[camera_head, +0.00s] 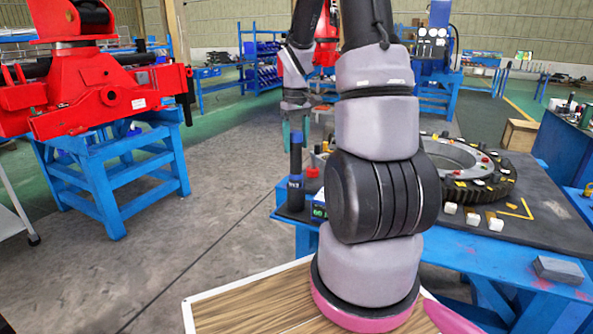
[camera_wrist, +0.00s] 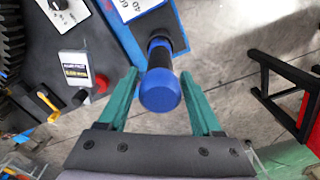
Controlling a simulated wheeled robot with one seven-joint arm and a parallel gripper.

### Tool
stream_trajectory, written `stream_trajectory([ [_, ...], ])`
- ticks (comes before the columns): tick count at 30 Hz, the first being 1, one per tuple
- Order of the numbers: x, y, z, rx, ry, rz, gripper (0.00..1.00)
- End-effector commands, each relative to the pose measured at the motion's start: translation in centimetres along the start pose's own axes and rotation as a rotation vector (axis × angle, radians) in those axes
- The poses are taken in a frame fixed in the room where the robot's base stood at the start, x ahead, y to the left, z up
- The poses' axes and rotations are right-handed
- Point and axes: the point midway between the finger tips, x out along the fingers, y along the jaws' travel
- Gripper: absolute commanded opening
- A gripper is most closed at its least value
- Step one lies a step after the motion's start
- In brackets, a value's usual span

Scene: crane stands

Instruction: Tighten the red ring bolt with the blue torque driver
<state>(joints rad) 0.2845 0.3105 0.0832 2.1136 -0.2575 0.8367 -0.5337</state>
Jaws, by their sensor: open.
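The torque driver (camera_head: 296,165) stands upright at the left corner of the workbench, dark with a blue cap. In the wrist view its round blue end (camera_wrist: 160,92) faces the camera, with the dark shaft behind. My gripper (camera_head: 297,112) is above the driver, pointing down. Its green fingers (camera_wrist: 160,74) are open, one on each side of the driver, with gaps visible. The ring (camera_head: 500,187) lies flat on the bench, partly hidden behind my arm.
The blue-framed bench (camera_head: 530,258) has several small white blocks (camera_head: 495,223) near the ring. A red knob (camera_head: 312,172) sits close behind the driver, also seen in the wrist view (camera_wrist: 101,83). A red crane part (camera_head: 95,95) stands on a blue stand at left. Floor between is clear.

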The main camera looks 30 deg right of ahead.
Motion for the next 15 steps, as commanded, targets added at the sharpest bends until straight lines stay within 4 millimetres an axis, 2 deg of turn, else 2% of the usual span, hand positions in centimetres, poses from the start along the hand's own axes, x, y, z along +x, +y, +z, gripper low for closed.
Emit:
stream_trajectory([
  [2, -0.01, 0.00, 0.00, 0.000, 0.000, 0.000, 0.66],
  [3, -0.02, 0.00, 0.00, 0.000, 0.000, 0.000, 0.51],
  [7, -0.03, 0.00, 0.00, 0.000, 0.000, 0.000, 0.01],
  [15, -0.28, 0.03, -0.08, 0.000, 0.003, 0.001, 0.00],
])
